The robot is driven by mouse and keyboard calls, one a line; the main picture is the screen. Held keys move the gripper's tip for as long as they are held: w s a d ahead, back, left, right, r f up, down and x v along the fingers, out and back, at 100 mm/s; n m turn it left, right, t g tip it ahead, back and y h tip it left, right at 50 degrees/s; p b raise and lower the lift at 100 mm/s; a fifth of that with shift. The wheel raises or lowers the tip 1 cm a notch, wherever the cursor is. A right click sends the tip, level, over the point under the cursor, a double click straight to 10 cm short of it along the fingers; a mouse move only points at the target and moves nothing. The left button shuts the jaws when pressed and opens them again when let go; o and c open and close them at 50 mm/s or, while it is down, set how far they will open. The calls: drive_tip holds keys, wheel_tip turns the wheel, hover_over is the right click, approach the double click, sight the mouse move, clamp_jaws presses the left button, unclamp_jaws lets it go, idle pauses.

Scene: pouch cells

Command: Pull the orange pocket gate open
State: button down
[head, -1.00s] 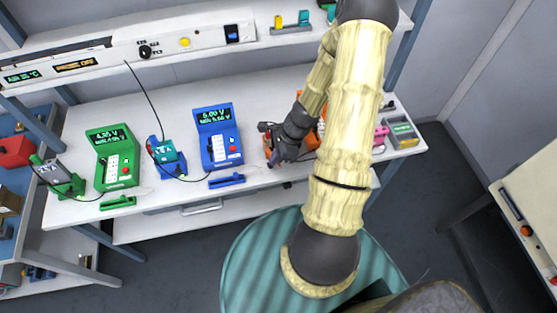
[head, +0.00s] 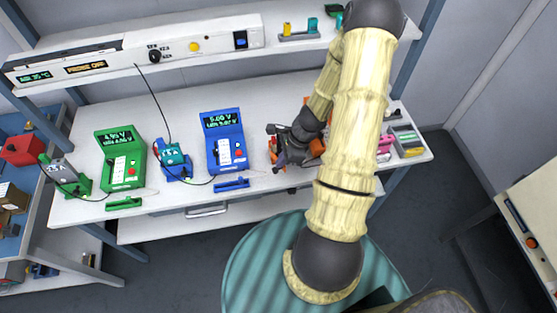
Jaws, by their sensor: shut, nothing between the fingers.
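The orange device (head: 317,146) stands on the white bench at the right of the blue device, mostly hidden behind my arm and gripper. Bits of orange show around my wrist. The orange gate itself cannot be told apart from the rest of the orange parts. My gripper (head: 279,160) is over the front left of the orange device, close to it; whether it touches the gate I cannot tell. It is shut with nothing seen in it.
A blue device (head: 222,142) with a display and a green device (head: 121,160) stand left of my gripper. Blue (head: 231,184) and green (head: 124,204) gates lie at the bench front. A pink item (head: 384,147) and a grey tray (head: 408,143) are at the right. A shelf (head: 199,38) overhangs the back.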

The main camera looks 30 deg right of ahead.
drive_tip(key=shift+s+d+r+p, duration=0.1)
drive_tip(key=shift+d+r+p, duration=0.2)
drive_tip(key=shift+p, duration=0.1)
drive_tip(key=d+p+v, duration=0.1)
drive_tip(key=v, duration=1.1)
drive_tip(key=shift+d, duration=0.35)
drive_tip(key=shift+a, duration=0.1)
drive_tip(key=s+a+r+n+h, duration=0.2)
drive_tip(key=a+r+n, duration=0.4)
drive_tip(key=a+n, duration=0.2)
drive_tip(key=s+a+r+n+t+h, duration=0.1)
drive_tip(key=s+a+r+n+h, duration=0.1)
drive_tip(key=a+r+n, duration=0.5)
drive_tip(key=a+n, duration=0.2)
drive_tip(key=n, duration=0.4)
drive_tip(key=shift+s+n+h, duration=0.3)
drive_tip(key=shift+s, duration=0.1)
